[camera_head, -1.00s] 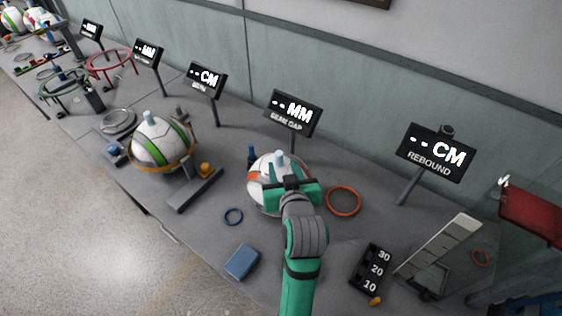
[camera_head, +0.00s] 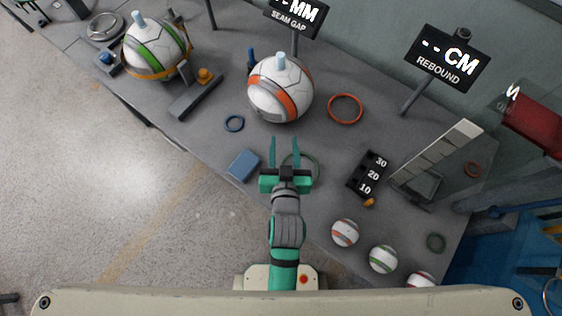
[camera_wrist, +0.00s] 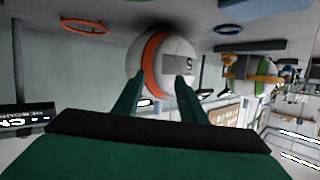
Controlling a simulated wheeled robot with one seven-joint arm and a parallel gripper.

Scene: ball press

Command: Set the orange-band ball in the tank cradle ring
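A large white ball with an orange band (camera_head: 280,88) rests on the grey bench, with a pale blue plug on top. It also shows between my fingers in the wrist view (camera_wrist: 165,45). My gripper (camera_head: 284,142) is open and empty, in front of that ball and apart from it; the wrist view also shows its two fingers (camera_wrist: 158,88). A small ball with an orange band (camera_head: 345,233) lies near the bench's front right. I cannot identify the tank cradle ring in the current views.
A green-band ball (camera_head: 157,48) sits in an orange ring fixture at left. An orange ring (camera_head: 345,109), blue ring (camera_head: 234,123), blue block (camera_head: 243,165) and green ring (camera_head: 312,160) lie around my gripper.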

